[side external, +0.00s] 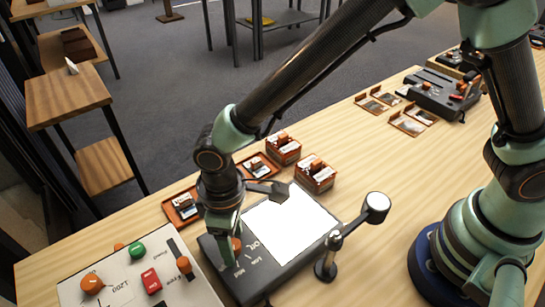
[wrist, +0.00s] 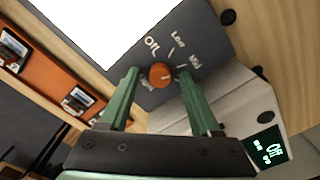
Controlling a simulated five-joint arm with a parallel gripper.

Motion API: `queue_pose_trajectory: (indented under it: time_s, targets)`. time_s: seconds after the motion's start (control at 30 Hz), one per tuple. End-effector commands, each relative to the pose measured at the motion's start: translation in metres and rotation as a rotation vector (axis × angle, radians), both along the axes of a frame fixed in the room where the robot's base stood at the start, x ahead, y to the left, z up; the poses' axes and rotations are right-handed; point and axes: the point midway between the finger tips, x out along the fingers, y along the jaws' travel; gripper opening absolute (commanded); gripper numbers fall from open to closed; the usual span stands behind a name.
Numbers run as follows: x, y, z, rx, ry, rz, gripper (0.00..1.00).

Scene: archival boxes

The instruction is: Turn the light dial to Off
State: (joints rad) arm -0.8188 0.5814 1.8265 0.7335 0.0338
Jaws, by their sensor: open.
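The light dial is a small orange knob (wrist: 160,75) on the dark grey light box (wrist: 205,45), with white labels around it, including Low and Mid. A pale mark shows on the knob's right side; I cannot tell exactly which label it points at. My gripper (wrist: 158,73) is open, its green fingers on either side of the knob; I cannot tell if they touch it. In the side view the knob (side external: 237,244) is partly hidden by my gripper, which comes down over the box's near-left corner. The box's white panel (side external: 287,225) is lit.
A pale control panel (side external: 125,287) with orange knobs, a green knob and a red button sits close on the left. Orange slide trays (side external: 314,175) stand behind the light box. A metal stand with a round head (side external: 376,207) is at its right.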

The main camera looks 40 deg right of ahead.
Motion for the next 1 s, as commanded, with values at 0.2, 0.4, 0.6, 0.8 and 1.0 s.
queue_pose_trajectory:
  time_s: [0.2, 0.4, 0.6, 0.8, 1.0]
  targets:
    - [0.0, 0.0, 0.0002, 0.0, 0.0, 0.0, 0.11]
    - [0.0, 0.0, 0.0004, 0.0, 0.0, 0.002, 0.0]
    - [0.0001, 0.0, 0.0005, 0.0, 0.0, 0.039, 0.0]
    - [0.0001, 0.0, 0.0006, 0.0, 0.0, 0.147, 0.0]
    - [0.0002, 0.0001, 0.0007, 0.0, 0.0, 0.318, 0.0]
